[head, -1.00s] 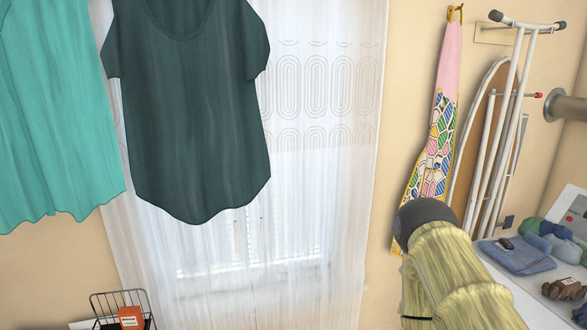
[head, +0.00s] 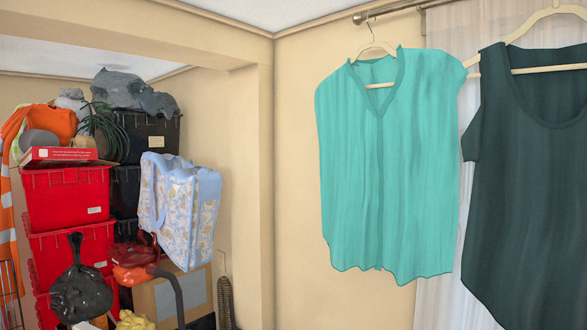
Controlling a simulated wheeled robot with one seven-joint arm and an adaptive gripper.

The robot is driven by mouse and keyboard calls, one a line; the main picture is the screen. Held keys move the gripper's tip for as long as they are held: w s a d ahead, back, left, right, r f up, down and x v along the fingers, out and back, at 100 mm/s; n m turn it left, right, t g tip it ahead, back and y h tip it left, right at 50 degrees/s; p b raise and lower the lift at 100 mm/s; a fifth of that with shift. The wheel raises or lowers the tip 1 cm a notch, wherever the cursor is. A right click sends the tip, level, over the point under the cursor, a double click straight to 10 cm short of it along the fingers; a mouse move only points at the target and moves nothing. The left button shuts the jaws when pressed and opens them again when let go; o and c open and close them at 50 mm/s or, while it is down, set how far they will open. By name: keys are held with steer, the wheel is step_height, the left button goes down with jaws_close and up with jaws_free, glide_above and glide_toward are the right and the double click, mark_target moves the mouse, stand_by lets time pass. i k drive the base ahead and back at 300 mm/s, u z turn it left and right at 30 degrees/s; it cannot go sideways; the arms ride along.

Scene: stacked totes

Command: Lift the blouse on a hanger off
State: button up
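A turquoise sleeveless blouse (head: 390,170) with a V neck hangs on a pale hanger (head: 378,50). The hanger's metal hook reaches up toward the rail (head: 390,12) near the ceiling. To its right a dark green top (head: 530,170) hangs on another pale hanger (head: 540,20), cut off by the right edge of the picture. The blouse hangs free in front of the wall, its right edge close to the dark top. My gripper is not in view.
Red totes (head: 68,198) and black totes (head: 150,135) stand stacked in an alcove at left, with loose things on top. A blue floral bag (head: 180,205) hangs against the stack. A beige wall corner (head: 262,200) separates the alcove from the clothes. A sheer curtain (head: 430,300) is behind the garments.

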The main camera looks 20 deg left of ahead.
mark_target(387, 126)
steer(key=u, duration=0.65)
steer(key=k, duration=0.5)
steer(key=u, duration=0.85)
steer(key=i, duration=1.05)
steer(key=z, duration=1.1)
steer(key=i, duration=0.7)
steer(key=z, duration=0.85)
